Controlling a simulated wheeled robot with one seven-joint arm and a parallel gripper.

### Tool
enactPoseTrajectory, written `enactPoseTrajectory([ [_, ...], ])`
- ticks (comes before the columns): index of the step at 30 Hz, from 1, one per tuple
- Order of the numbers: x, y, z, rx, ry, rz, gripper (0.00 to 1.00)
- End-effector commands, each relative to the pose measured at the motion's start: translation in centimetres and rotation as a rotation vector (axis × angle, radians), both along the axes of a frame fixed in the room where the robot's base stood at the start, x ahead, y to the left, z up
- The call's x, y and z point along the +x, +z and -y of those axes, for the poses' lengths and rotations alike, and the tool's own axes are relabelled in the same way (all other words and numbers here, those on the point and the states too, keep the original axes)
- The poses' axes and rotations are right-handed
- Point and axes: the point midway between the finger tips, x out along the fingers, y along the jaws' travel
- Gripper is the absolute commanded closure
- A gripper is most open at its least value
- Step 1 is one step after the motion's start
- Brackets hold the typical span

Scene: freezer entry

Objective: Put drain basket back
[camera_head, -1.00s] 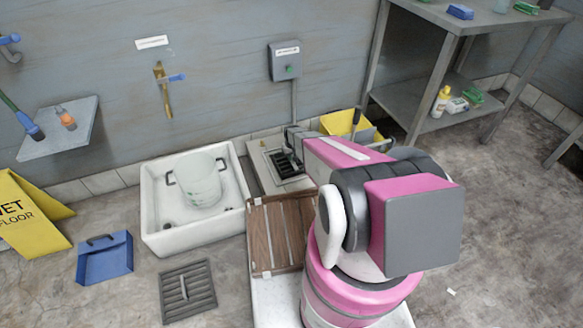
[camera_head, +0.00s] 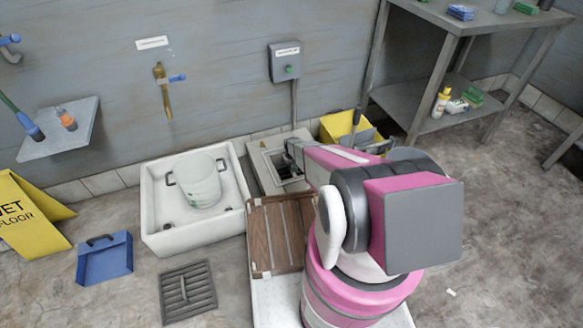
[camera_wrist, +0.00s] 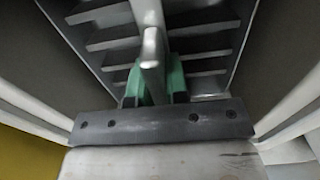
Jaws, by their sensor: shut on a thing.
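The drain basket shows in the wrist view as a dark slatted piece (camera_wrist: 205,45) with a pale upright handle (camera_wrist: 150,55). My gripper (camera_wrist: 155,85), with green finger pads, is shut on that handle. In the head view my gripper (camera_head: 296,155) is over the framed floor drain (camera_head: 262,172), beside the white sink. The dark drain opening (camera_head: 288,170) shows just below it. The basket is mostly hidden by my gripper and the drain rim, so I cannot tell how deep it sits.
A slatted grate (camera_head: 188,290) with a handle lies on the floor at front left. A white sink (camera_head: 160,240) holds a bucket (camera_head: 198,180). A wooden slatted board (camera_head: 272,238) lies before the drain. A yellow bin (camera_head: 338,122) stands behind right.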

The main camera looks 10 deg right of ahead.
Motion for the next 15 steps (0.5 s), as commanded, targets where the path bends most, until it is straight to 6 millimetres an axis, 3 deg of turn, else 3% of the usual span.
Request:
enactPoseTrajectory([
  [2, 0.02, -0.25, 0.00, 0.000, 0.000, 0.000, 1.00],
  [3, 0.01, -0.27, 0.00, 0.000, 0.000, 0.000, 0.79],
  [5, 0.00, -0.24, 0.00, 0.000, 0.000, 0.000, 0.60],
  [15, -0.02, 0.05, 0.00, 0.000, 0.000, 0.000, 0.60],
])
